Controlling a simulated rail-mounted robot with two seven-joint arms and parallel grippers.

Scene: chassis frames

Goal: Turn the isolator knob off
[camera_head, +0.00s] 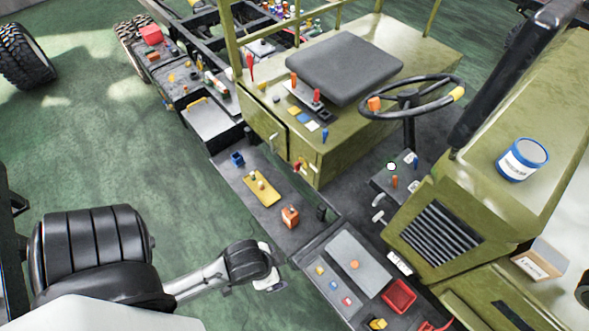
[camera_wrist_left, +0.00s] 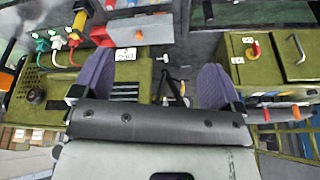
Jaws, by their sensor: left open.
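A red knob on a yellow plate (camera_wrist_left: 256,48), which looks like the isolator knob, is on the olive side panel at the right of the left wrist view, between small white labels. In the head view, a small red and yellow part (camera_head: 298,165) on the side of the seat box appears to be the same knob. The angle it points to is too small to tell. My left gripper (camera_wrist_left: 156,80) is open and empty, its two purple fingers apart, with the knob to the right of them. My right gripper is not in view.
A grey seat (camera_head: 345,67), a steering wheel (camera_head: 412,96) and several levers surround the seat box. A blue tin (camera_head: 522,160) stands on the olive hood. An orange block (camera_head: 290,217) and a yellow tray (camera_head: 262,190) lie on the deck.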

